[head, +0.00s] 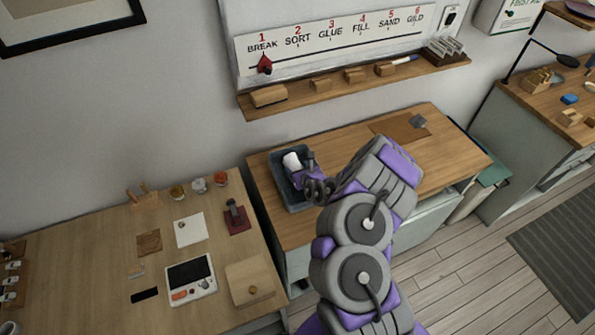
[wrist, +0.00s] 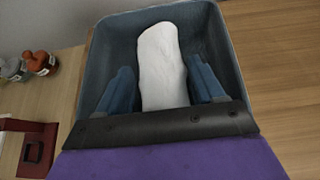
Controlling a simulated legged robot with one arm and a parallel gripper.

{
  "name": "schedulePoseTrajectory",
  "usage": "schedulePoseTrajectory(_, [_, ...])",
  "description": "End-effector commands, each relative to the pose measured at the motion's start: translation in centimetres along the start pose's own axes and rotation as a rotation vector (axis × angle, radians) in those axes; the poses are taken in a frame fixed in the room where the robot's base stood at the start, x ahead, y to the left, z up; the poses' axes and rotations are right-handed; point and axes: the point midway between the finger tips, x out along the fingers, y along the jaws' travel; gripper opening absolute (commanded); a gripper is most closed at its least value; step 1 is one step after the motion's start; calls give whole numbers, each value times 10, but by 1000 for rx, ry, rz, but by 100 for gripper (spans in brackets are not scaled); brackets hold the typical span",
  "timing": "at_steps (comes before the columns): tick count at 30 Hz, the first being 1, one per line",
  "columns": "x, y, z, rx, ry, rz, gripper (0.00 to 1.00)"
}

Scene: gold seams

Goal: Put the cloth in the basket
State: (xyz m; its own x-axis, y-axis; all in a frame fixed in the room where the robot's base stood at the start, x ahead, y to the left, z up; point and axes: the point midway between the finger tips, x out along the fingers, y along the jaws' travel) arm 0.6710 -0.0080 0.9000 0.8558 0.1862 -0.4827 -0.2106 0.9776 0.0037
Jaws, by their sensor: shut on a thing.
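The white cloth (head: 291,161) shows as a pale bundle within the outline of the dark blue-grey basket (head: 276,173), which stands on the left part of the middle wooden counter. My gripper (head: 308,166) is over the basket. In the wrist view, my gripper (wrist: 162,85) has its two blue fingers on either side of the cloth (wrist: 160,55) and is shut on it. The basket's walls (wrist: 226,40) surround the cloth and fingers there. I cannot tell whether the cloth touches the basket's floor. The cloth's near end is hidden behind my gripper.
A brown mat (head: 398,127) lies on the counter right of the basket. A wall shelf (head: 330,96) with wooden blocks runs above. A lower table (head: 100,230) at left holds small jars, a dark red stand (head: 236,218) and a white-framed device (head: 191,280).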

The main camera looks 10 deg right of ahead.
Motion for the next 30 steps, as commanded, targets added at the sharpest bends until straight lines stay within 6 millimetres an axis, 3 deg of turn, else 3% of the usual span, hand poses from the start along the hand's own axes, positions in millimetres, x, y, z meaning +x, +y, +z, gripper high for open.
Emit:
schedulePoseTrajectory(10, [2,4,-1,-3,0,0,33])
schedulePoseTrajectory(11, [2,4,-1,-3,-1,0,70])
schedulePoseTrajectory(18, [1,1,-1,-1,-2,0,93])
schedulePoseTrajectory(26, [1,2,0,-1,-2,0,93])
schedulePoseTrajectory(30, [-9,1,0,1,0,-2,93])
